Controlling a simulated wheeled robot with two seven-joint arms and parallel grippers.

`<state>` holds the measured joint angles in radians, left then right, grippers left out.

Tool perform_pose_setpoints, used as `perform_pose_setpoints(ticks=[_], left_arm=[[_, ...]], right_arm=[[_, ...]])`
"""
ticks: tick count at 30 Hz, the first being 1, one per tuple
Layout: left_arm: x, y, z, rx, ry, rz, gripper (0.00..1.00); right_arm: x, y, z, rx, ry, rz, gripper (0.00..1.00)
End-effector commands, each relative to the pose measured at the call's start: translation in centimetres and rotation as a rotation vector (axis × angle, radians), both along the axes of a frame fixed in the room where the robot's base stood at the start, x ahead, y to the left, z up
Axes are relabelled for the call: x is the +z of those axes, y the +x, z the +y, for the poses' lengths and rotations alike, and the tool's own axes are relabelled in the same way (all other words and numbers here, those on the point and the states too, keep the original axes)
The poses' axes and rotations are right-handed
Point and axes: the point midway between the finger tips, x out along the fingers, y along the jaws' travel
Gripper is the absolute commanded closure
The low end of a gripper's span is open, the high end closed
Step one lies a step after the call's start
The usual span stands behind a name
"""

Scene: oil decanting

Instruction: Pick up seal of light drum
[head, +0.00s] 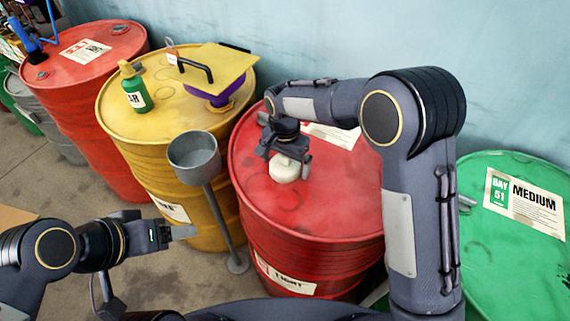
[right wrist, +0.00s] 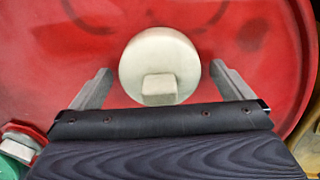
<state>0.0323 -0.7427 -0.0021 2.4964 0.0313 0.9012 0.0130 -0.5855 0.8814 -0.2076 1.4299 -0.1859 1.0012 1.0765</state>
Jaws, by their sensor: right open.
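The light drum (head: 315,255) is the red drum in the middle right of the head view, with a label on its side reading "LIGHT". Its seal (head: 284,168) is a round off-white cap on the drum top. The seal also shows in the right wrist view (right wrist: 160,68), with a square knob on it. My right gripper (head: 287,167) is open over the seal, with one finger on each side of it and gaps between. My left gripper (head: 185,232) is at the lower left, away from the drums; its fingers are seen from the side.
A yellow drum (head: 170,100) stands left of the light drum, bearing a green bottle (head: 135,88) and a yellow plate with a handle (head: 218,68). A grey cup on a stand (head: 194,155) is in front. A green drum (head: 520,250) is at the right, another red drum (head: 85,100) at the left.

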Motion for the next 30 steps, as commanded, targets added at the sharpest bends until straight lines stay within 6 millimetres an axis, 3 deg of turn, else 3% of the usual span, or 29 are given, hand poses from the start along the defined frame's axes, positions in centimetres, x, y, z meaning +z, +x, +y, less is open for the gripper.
perform_pose_setpoints(ticks=[4,16,25,30], left_arm=[[0.0,0.0,0.0,0.0,0.0,0.0,0.31],[0.0,0.0,0.0,0.0,0.0,0.0,0.31],[0.0,0.0,0.0,0.0,0.0,0.0,0.31],[-0.2,0.0,0.0,0.0,0.0,0.0,0.31]], right_arm=[[0.0,0.0,0.0,0.0,0.0,0.0,0.0],[0.1,0.0,0.0,0.0,0.0,0.0,0.52],[0.3,0.0,0.0,0.0,0.001,0.0,0.52],[1.6,0.1,0.0,-0.001,0.002,-0.004,0.52]])
